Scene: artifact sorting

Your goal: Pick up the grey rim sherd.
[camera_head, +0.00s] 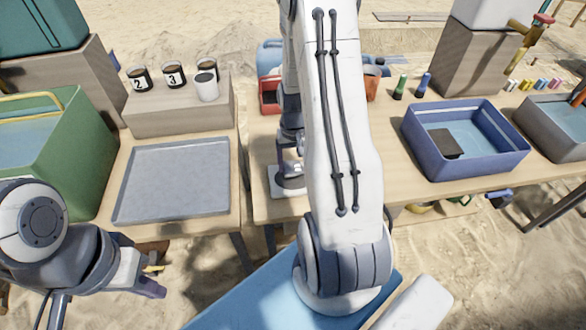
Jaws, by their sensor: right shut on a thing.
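My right arm rises through the middle of the view and its far end comes down over the table between the grey tray and the blue bin. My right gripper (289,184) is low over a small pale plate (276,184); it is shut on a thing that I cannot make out. I cannot identify the grey rim sherd in this view. My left gripper (150,282) hangs at the lower left, in front of the table edge, away from the things on the table; its finger gap is not clear.
A grey tray (130,215) lies empty on the left. A blue bin (470,172) at right holds a dark flat piece (445,143). A green crate (85,175) and a grey bin (555,140) flank the table.

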